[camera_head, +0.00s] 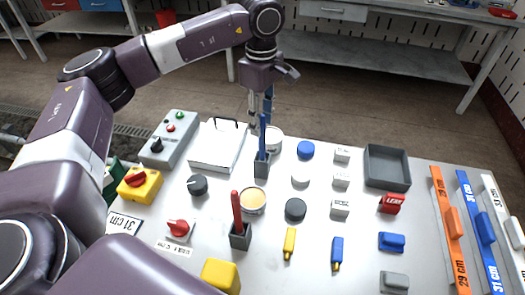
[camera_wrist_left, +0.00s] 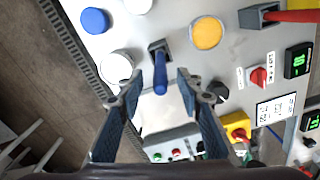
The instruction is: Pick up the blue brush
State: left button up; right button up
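The blue brush (camera_head: 263,135) stands upright in a small dark grey holder (camera_head: 262,169) on the table. In the left wrist view the brush handle (camera_wrist_left: 160,80) points toward the camera, with its holder (camera_wrist_left: 158,47) behind it. My left gripper (camera_head: 259,112) is above the holder, at the upper part of the brush. In the wrist view its two fingers (camera_wrist_left: 158,90) are apart, with the handle between them and a gap on both sides. My right gripper is not in view.
A red brush (camera_head: 237,208) stands in another holder (camera_head: 240,237) nearer the front. A white round lid (camera_head: 273,138) and a white box (camera_head: 215,148) are close to the blue brush. A grey tray (camera_head: 387,167) is at the right. Several small parts lie between.

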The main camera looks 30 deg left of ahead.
aim_at(262, 148)
pick_arm(q)
notch_tip(262, 148, down, 6)
jog(key=shift+r+p, duration=0.25)
jog(key=shift+p, duration=0.75)
jog(key=shift+f, duration=0.3)
jog(key=shift+d, duration=0.1)
grip_shut()
